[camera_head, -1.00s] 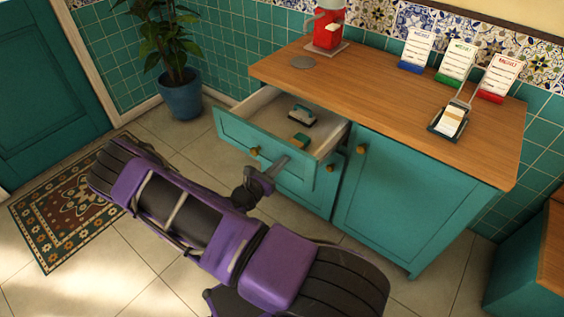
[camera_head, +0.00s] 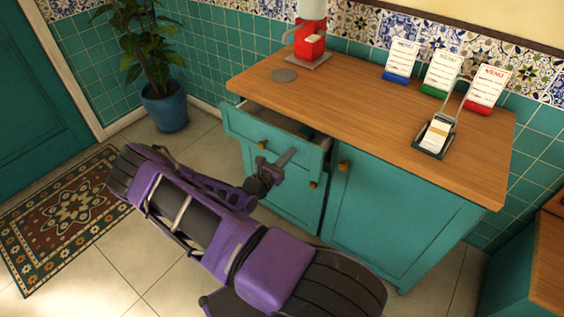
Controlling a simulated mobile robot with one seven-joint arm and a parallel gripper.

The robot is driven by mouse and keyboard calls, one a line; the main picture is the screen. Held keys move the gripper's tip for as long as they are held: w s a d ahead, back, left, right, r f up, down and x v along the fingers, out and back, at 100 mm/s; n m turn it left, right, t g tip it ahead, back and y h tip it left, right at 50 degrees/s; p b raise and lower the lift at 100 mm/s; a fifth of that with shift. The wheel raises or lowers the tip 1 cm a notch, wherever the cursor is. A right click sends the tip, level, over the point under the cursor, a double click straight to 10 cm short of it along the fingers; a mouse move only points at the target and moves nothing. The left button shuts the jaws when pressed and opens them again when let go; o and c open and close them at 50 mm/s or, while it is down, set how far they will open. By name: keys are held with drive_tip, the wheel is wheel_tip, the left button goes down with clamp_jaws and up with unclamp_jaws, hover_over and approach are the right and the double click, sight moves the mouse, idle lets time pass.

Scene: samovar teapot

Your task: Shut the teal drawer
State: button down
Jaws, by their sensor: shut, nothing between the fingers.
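The teal drawer (camera_head: 280,146) is at the top left of the teal cabinet. It stands partly open, with a narrow strip of its inside showing behind the front panel. Something dark lies inside, mostly hidden. Brass knobs (camera_head: 262,145) sit on the drawer front. My gripper (camera_head: 289,155) is shut and empty. Its tip is at the drawer front, near its middle; it looks to be touching the panel.
The wooden countertop (camera_head: 350,120) carries a red machine (camera_head: 312,45), a grey disc (camera_head: 284,75), several menu stands (camera_head: 441,72) and a card holder (camera_head: 435,134). A potted plant (camera_head: 164,105) stands left of the cabinet. A patterned rug (camera_head: 65,215) lies on the floor.

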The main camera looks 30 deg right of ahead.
drive_tip(key=x, duration=0.7)
drive_tip(key=shift+w+d+b, duration=0.1)
drive_tip(key=shift+d+b, duration=0.2)
drive_tip(key=shift+d, duration=0.2)
drive_tip(key=shift+w+r, duration=0.1)
drive_tip(key=shift+r, duration=0.05)
